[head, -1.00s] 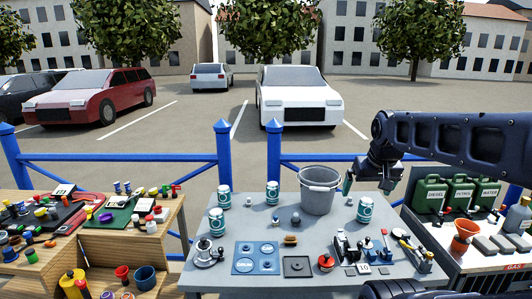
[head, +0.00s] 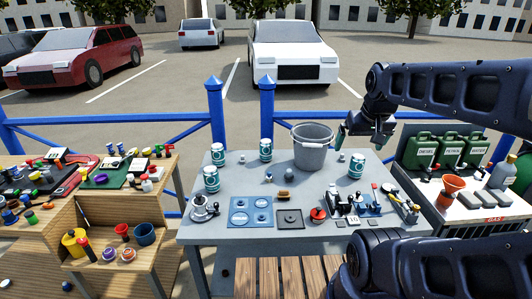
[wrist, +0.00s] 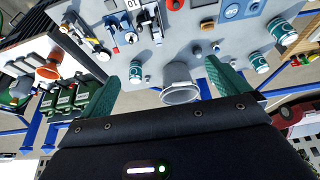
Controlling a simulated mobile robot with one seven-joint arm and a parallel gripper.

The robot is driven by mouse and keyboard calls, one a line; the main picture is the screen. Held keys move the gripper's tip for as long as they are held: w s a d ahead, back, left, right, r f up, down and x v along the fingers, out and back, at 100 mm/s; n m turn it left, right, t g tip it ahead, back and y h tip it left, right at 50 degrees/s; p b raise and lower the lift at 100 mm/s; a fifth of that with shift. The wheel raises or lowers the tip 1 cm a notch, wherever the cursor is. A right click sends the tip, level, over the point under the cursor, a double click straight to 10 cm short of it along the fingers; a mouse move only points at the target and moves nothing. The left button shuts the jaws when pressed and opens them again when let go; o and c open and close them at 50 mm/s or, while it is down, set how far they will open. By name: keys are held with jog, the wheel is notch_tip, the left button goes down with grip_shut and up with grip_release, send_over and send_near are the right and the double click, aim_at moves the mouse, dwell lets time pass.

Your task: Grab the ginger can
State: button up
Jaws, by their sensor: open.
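Several teal-and-white cans stand upright on the grey table (head: 270,222). In the head view, one is at the front left (head: 211,179), one behind it (head: 218,154), one at the back (head: 266,150), and one right of the bucket (head: 356,167). Their labels are too small to tell which is ginger. My gripper (head: 364,136) is above the back right of the table, open and empty, apart from every can. In the wrist view, its green fingers are spread wide (wrist: 168,80), with the right-hand can (wrist: 136,70) between them in the picture.
A grey bucket (head: 312,150) stands at the table's back, beside my gripper. Small fittings and a blue tray (head: 252,212) fill the front. Fuel cans (head: 450,150) stand on the right bench. A wooden bench (head: 120,215) stands left. Blue railings (head: 215,115) run behind.

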dwell(0.3)
jog(key=c, duration=0.3)
